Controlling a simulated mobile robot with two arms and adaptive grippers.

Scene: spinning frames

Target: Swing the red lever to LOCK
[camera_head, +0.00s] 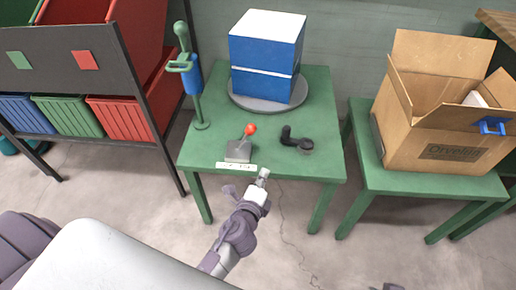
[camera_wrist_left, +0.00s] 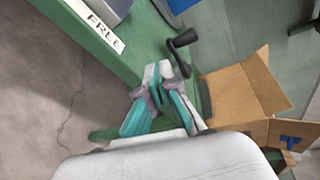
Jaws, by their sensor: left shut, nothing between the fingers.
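The red lever (camera_head: 250,130) has a round red knob on a short stem, rising from a grey base (camera_head: 238,150) near the front left of the green table (camera_head: 315,168). The stem leans to the right. A white label strip (camera_head: 236,166) is on the table's front edge; in the left wrist view the label (camera_wrist_left: 98,25) reads FREE at one end. The other end is out of that view. My left gripper (camera_head: 263,173) is shut and empty at the table's front edge, right of the label and apart from the lever. Its closed fingers (camera_wrist_left: 158,70) show in the wrist view.
A black crank-shaped part (camera_head: 297,141) lies right of the lever. A blue and white box (camera_head: 265,50) stands on a grey disc behind. A green post with a blue part (camera_head: 194,80) stands at left. A cardboard box (camera_head: 440,130) sits on the right table.

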